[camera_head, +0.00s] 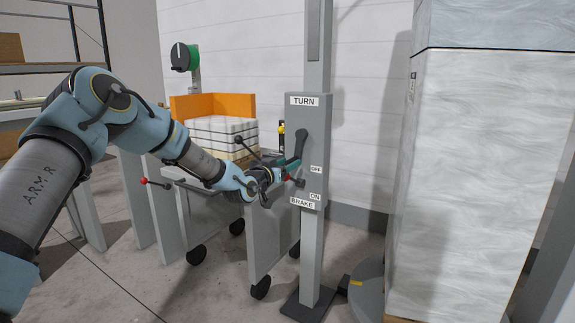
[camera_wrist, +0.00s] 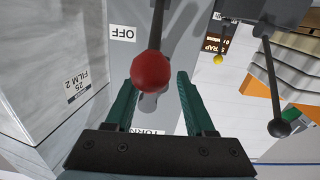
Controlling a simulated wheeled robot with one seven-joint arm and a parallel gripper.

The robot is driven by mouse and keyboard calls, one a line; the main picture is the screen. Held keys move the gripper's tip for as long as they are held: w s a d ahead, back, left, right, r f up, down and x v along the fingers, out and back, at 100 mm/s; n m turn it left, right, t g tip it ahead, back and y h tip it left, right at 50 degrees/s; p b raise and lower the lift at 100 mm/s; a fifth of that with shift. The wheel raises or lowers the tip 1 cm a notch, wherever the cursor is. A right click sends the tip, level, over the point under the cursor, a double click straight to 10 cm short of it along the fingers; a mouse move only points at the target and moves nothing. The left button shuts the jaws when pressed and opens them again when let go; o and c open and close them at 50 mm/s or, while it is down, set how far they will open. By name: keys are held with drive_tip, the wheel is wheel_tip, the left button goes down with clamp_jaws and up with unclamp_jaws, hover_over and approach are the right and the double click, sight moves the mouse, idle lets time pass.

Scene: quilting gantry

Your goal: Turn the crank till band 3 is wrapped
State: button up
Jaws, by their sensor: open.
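The grey post carries a panel (camera_head: 308,125) labelled TURN at the top, OFF and ON at the side and BRAKE at the bottom. A dark crank handle (camera_head: 298,145) is on its face under TURN; it shows partly behind the red ball in the wrist view. The brake lever's red ball (camera_wrist: 152,72) is in front of the panel near the OFF label (camera_wrist: 122,33); it also shows in the head view (camera_head: 288,178). My gripper (camera_wrist: 156,80) is open, with its green fingers on either side of the red ball. I cannot tell if they touch it.
A tall wrapped stack (camera_head: 465,170) stands close on the right. A wheeled frame, a white layered stack (camera_head: 215,135) and an orange corner piece (camera_head: 205,104) are behind my arm. A black-ball lever (camera_wrist: 279,128) is beside the gripper. A lit display (camera_wrist: 214,45) is partly visible.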

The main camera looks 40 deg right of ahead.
clamp_jaws()
idle(0.3)
idle(1.1)
